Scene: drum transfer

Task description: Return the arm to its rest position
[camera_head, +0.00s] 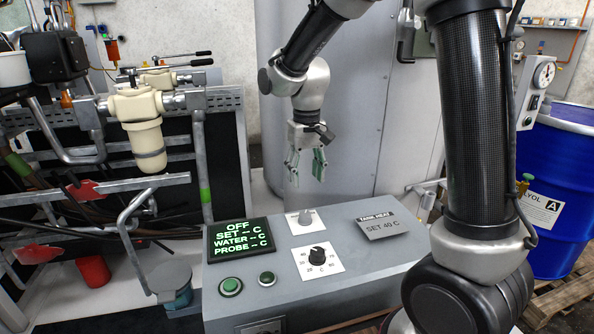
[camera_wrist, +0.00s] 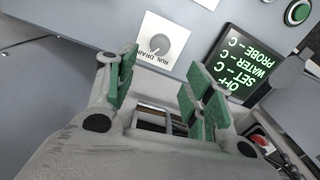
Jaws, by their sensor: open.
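My gripper (camera_head: 306,165) hangs from my arm above the back part of a grey control console (camera_head: 262,303). Its green-padded fingers are apart and nothing is between them. In the wrist view my gripper (camera_wrist: 160,85) is also open and empty, with a knob labelled RUN and DRAIN (camera_wrist: 157,45) beyond the fingertips. That knob (camera_head: 305,217) stands on the console top in the head view, below the fingers and apart from them. My upper arm links cross the right side of the head view.
Pipes and a cream filter housing (camera_head: 142,125) stand left. A blue drum (camera_head: 565,190) stands right; a grey tank (camera_head: 380,110) is behind.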

